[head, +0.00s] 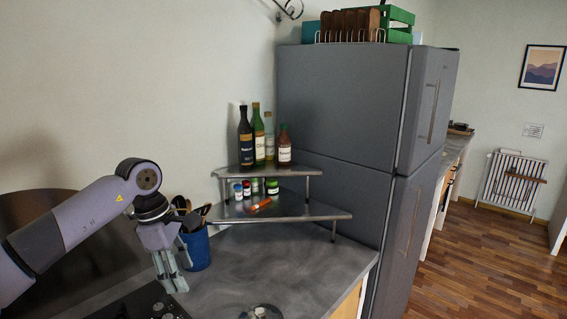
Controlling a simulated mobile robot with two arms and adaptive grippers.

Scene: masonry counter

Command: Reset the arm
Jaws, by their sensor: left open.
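My left arm comes in from the left of the head view. Its gripper (172,279) points down over the left part of the grey counter (290,262), close to a blue utensil holder (197,252). The jaws are open and I see nothing between them. The gripper partly hides the holder and the utensils in it. My right gripper does not show.
A two-tier corner shelf (315,213) holds bottles (258,138), small jars and an orange item (261,205). A grey fridge (340,110) stands behind it. A black cooktop (150,303) is below the gripper. The counter's middle is mostly clear.

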